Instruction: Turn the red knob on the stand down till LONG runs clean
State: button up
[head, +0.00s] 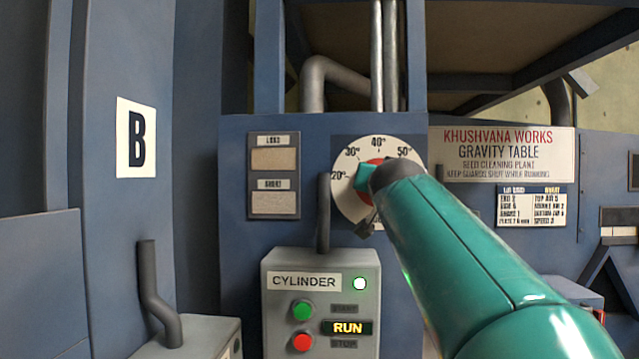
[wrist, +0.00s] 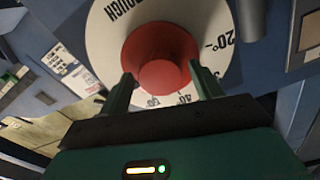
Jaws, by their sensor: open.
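The red knob (wrist: 163,55) sits at the middle of a white dial (wrist: 205,20) in the wrist view. In the head view the dial (head: 346,200) shows marks of 20 to 50 degrees, and only a red edge of the knob (head: 376,161) shows behind my arm. My gripper (wrist: 162,78) is open, with one green finger on each side of the knob's near end. I cannot tell whether either finger touches it. The knob's pointer is hidden. Left of the dial are the LONG window (head: 275,159), plain tan, and the SHORT window (head: 274,204), paler and speckled.
Below the dial stands a grey CYLINDER box (head: 320,280) with green and red buttons and RUN lit. A dark upright pipe (head: 323,215) stands close left of the dial. A GRAVITY TABLE sign (head: 505,154) is at right.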

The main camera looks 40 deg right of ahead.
jog(key=shift+w+d, duration=0.1)
jog(key=shift+w, duration=0.05)
jog(key=shift+c, duration=0.2)
jog(key=c, duration=0.9)
jog(key=shift+n, duration=0.4)
jog(key=shift+f+n, duration=0.1)
jog(key=shift+n, duration=3.4)
